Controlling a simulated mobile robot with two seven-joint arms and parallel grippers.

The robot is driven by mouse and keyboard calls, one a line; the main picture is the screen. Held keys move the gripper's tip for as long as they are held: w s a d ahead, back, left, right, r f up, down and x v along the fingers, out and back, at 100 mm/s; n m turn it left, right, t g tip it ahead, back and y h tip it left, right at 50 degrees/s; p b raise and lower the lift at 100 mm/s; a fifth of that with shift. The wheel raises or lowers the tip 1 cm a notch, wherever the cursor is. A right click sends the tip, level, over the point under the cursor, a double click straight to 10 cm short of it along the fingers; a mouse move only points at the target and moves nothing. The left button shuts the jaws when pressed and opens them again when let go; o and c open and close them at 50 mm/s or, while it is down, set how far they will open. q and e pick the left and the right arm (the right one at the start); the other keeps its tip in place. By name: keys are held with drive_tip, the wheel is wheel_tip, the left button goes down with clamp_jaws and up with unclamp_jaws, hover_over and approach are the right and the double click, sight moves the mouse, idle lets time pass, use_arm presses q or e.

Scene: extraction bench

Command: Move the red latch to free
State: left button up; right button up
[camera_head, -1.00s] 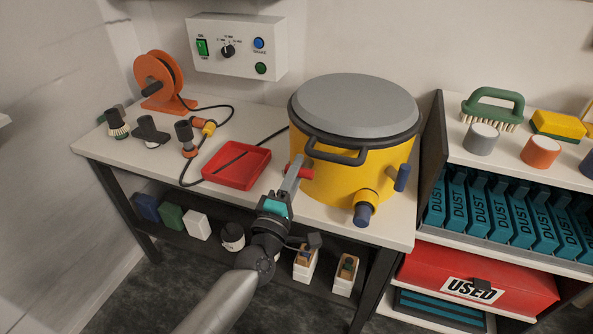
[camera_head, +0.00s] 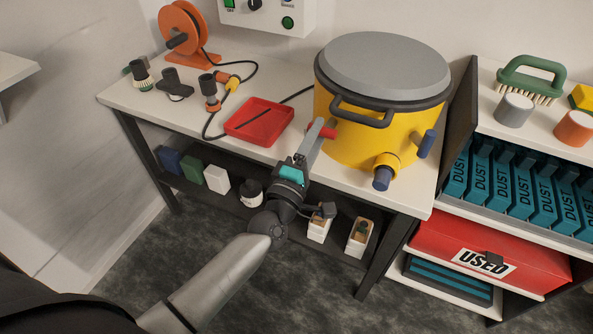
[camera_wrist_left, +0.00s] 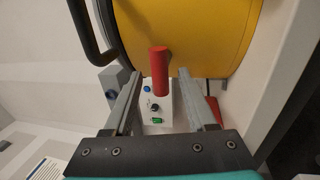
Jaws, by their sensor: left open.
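The red latch (camera_head: 323,131) is a short red bar on the left side of the yellow drum (camera_head: 345,135), below its dark handle. In the left wrist view the latch (camera_wrist_left: 159,72) stands upright in the picture, between the two fingers, with a gap on each side. My left gripper (camera_head: 316,138) is open at the latch, and its fingers partly cover the latch's lower end in the head view. It also shows in the left wrist view (camera_wrist_left: 160,76). I cannot tell whether a finger touches the latch. My right gripper is not in view.
A red tray (camera_head: 259,121) lies on the bench (camera_head: 125,97) left of the drum. An orange reel (camera_head: 184,35) and several dark fittings stand farther left. A blue-capped port (camera_head: 384,176) sticks out of the drum's front. A shelf unit with dust boxes (camera_head: 515,190) stands at right.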

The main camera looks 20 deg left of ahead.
use_arm(q)
drive_tip(key=s+f+p, duration=0.1)
drive_tip(key=s+f, duration=0.1)
drive_tip(key=s, duration=1)
drive_tip(key=shift+s+a+f, duration=0.15)
drive_tip(key=shift+s+f, duration=0.05)
drive_tip(key=shift+s, duration=0.15)
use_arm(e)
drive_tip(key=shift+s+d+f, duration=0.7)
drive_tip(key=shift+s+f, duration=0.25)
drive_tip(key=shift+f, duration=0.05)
